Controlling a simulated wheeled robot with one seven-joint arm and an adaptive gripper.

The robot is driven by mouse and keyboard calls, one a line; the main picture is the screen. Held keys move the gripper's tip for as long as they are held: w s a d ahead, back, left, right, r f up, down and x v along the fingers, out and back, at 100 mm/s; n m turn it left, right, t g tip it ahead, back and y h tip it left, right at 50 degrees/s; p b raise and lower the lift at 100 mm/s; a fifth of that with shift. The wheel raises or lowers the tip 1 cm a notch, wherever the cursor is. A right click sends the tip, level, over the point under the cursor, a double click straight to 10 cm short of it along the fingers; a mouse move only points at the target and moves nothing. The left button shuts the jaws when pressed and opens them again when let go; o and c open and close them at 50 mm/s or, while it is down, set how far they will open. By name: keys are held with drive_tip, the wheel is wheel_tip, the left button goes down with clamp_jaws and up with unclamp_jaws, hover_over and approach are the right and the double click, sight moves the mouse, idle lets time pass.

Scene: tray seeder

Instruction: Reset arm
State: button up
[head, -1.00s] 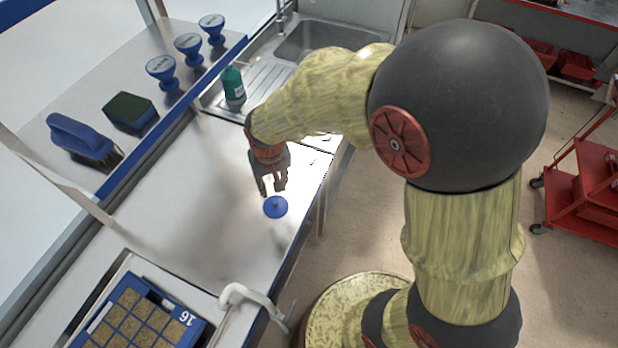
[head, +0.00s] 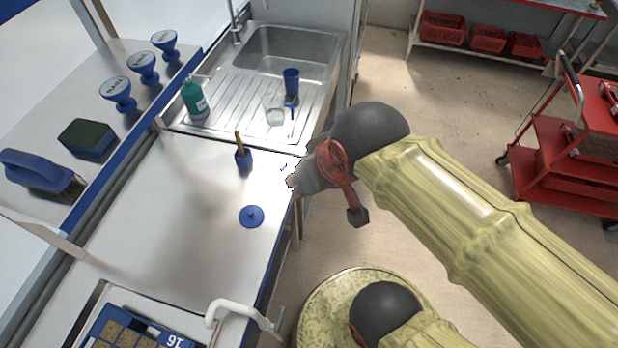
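My gripper (head: 298,180) is at the end of my bent arm, beyond the bench's right edge, to the right of and above the blue disc in the picture. It is seen small and partly from behind, so its fingers are not clear and I cannot tell whether it is open or shut. No held object shows at it. The round blue disc with a small knob (head: 251,216) lies flat on the steel bench (head: 170,215), apart from my gripper.
A blue holder with a wooden handle (head: 243,158) stands on the bench. A green bottle (head: 194,100), a clear beaker (head: 274,110) and a blue cup (head: 291,82) stand by the sink (head: 285,50). A white bent pipe (head: 232,305) sits near the seed tray (head: 165,338). A red cart (head: 565,180) stands right.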

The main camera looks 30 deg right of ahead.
drive_tip(key=shift+s, duration=0.1)
wheel_tip(320, 180, down, 3)
drive_tip(key=b, duration=0.3)
idle(0.3)
